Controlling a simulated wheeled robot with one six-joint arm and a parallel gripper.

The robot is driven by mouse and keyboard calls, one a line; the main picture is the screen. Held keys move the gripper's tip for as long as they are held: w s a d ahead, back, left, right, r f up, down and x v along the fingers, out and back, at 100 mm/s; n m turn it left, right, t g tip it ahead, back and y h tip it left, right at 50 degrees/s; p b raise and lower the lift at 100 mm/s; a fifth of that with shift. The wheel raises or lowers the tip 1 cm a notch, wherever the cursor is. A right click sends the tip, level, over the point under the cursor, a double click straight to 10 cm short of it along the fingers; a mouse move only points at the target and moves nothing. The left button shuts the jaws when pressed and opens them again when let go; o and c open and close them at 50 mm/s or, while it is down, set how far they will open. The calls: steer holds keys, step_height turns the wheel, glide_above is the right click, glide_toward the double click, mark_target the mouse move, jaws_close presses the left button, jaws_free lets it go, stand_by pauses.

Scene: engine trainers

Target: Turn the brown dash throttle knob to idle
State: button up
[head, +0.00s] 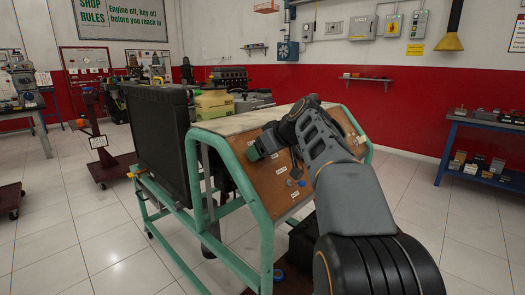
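The brown dash panel (274,192) slopes toward me on a green-framed engine stand (198,165). My gripper (262,146) is at the upper left of the panel, close to its face, with my arm reaching in from the lower right. A small green piece shows at the gripper's end; I cannot tell whether it is a fingertip or part of the panel. The fingers are too small and dark to read as open or shut. I cannot make out the brown throttle knob; it may be hidden by my gripper or arm. Small fittings and white labels (294,221) show on the panel.
A black radiator (158,143) stands at the stand's left end. A blue workbench (487,150) with small boxes is at the right. A red wheeled stand (107,165) is at the left. Tiled floor is open to the left and right of the trainer.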

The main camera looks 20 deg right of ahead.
steer(key=p+v, duration=0.3)
steer(key=v, duration=1)
steer(key=shift+s+r, duration=0.25)
steer(key=shift+s, duration=0.05)
steer(key=shift+d, duration=0.1)
steer(key=s+a+m+g+h+p, duration=0.1)
steer(key=s+a+m+g+p, duration=0.15)
steer(key=a+p, duration=0.8)
steer(key=s+a+f+m+g+h+p, duration=0.1)
steer(key=s+a+f+p, duration=0.1)
steer(key=s+p, duration=0.3)
steer(key=s+a+f+m+g+h+p, duration=0.1)
steer(key=s+f+p, duration=0.3)
steer(key=p, duration=0.6)
steer(key=shift+s+a+g+h, duration=0.4)
steer(key=shift+s+a+g, duration=0.2)
steer(key=shift+s, duration=0.2)
steer(key=shift+r, duration=0.1)
